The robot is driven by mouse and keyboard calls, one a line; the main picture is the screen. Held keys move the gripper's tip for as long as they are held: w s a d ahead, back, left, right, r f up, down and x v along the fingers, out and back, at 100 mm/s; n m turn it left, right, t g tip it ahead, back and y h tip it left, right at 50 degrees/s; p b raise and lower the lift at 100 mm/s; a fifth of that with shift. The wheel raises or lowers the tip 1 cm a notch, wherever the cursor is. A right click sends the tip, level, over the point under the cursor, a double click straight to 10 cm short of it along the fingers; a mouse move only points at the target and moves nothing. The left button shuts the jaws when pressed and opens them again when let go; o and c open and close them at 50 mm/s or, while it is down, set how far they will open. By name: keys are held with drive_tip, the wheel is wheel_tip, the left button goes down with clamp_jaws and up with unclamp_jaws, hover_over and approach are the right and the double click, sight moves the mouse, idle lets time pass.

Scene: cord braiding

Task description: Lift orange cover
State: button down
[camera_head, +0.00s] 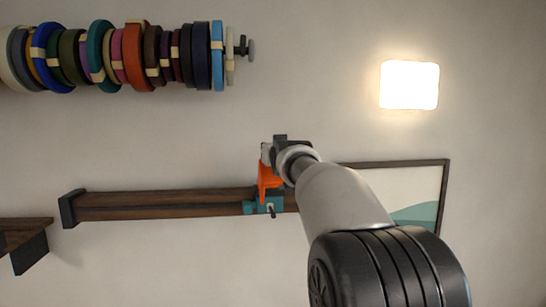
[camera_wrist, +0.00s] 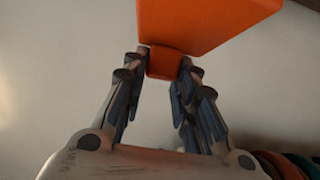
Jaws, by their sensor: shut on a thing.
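The orange cover (camera_wrist: 205,25) fills the top of the wrist view, with a small orange block-like part (camera_wrist: 164,64) below it between my fingertips. My gripper (camera_wrist: 164,62) is shut on that part. In the head view the orange cover (camera_head: 268,178) shows just above a teal fitting (camera_head: 270,205) on a dark wooden rail (camera_head: 160,199). My gripper (camera_head: 280,150) is at its upper end, partly hidden by my own arm. I cannot tell whether the cover touches the teal fitting.
A rod with several coloured rolls (camera_head: 133,58) hangs at the upper left. A lit lamp (camera_head: 409,85) is on the wall at upper right. A framed picture (camera_head: 447,185) is partly behind my arm. A wooden shelf (camera_head: 25,225) is at lower left. The wall between is clear.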

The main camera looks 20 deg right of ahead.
drive_tip(key=shift+r, duration=0.65)
drive_tip(key=c, duration=1.7)
unclamp_jaws()
drive_tip(key=shift+w+f, duration=0.1)
drive_tip(key=shift+w, duration=0.05)
drive_tip(key=o, duration=0.3)
drive_tip(key=shift+w+d+f, duration=0.2)
drive_tip(key=shift+w+f, duration=0.1)
drive_tip(key=shift+w, duration=0.05)
drive_tip(key=shift+o, duration=0.6)
drive_tip(key=shift+s+a, duration=0.15)
drive_tip(key=shift+s, duration=0.05)
drive_tip(key=v, duration=1.2)
